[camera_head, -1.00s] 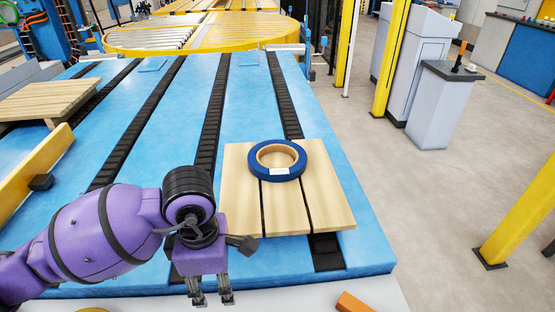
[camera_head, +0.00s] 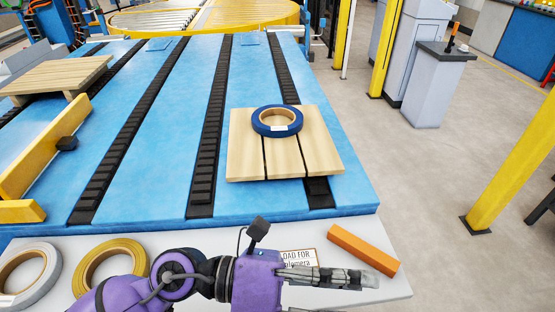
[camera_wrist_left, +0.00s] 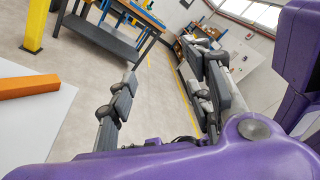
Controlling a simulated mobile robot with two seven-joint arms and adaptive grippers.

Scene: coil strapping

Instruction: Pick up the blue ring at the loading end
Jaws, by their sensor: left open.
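The blue ring (camera_head: 277,121) lies flat on a wooden pallet (camera_head: 240,157) at the near right end of the blue conveyor. It has a tan inner core and a white label on its near side. My left gripper (camera_head: 372,279) is in front of the conveyor, over the white shelf, pointing right, below and to the right of the ring and apart from it. In the left wrist view its two fingers (camera_wrist_left: 165,100) are spread with nothing between them. The ring does not show in the left wrist view. My right gripper is not in view.
A silver ring (camera_head: 45,275) and a yellow ring (camera_head: 92,262) lie on the white shelf (camera_head: 390,293). An orange block (camera_head: 362,250) and a sign (camera_head: 303,257) lie close to my gripper. Another pallet (camera_head: 55,75) and yellow rail (camera_head: 45,150) are at left. A yellow post (camera_head: 515,165) stands right.

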